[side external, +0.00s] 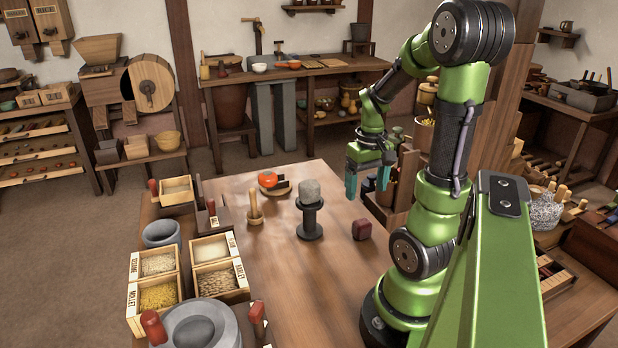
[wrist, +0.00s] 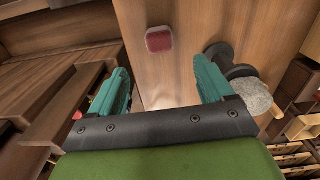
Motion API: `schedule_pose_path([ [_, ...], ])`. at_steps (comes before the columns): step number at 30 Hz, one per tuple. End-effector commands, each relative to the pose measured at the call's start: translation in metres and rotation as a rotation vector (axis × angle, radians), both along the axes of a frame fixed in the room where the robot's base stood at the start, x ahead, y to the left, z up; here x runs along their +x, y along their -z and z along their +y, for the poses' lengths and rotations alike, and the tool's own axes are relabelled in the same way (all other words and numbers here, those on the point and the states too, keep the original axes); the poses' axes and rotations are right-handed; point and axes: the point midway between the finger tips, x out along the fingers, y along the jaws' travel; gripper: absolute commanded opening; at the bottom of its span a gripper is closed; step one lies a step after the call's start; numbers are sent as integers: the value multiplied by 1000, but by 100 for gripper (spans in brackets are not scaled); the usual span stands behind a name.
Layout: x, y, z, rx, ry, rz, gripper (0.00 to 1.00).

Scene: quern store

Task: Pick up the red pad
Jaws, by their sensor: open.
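The red pad (side external: 362,230) is a small dark red block lying on the wooden table, right of the black stand. In the wrist view the red pad (wrist: 159,39) lies ahead of the fingers, near the top, with bare wood around it. My gripper (side external: 369,174) hangs above the table's right edge, higher than the pad and apart from it. In the wrist view my gripper (wrist: 163,90) shows two teal fingers spread wide with nothing between them.
A black spool-shaped stand (side external: 310,218) holds a grey stone (side external: 310,191) close to the pad. A wooden pestle (side external: 254,208) and a red-orange round item (side external: 267,180) stand farther left. Grain boxes (side external: 155,290) line the left edge. The table's front middle (side external: 300,290) is clear.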

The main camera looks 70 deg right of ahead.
Motion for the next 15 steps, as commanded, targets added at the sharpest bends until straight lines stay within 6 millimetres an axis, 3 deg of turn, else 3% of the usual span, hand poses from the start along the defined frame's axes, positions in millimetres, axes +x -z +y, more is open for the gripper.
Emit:
schedule_pose_path([
  [7,-1,53,1,5,3,4,81],
  [15,0,75,0,1,2,0,81],
])
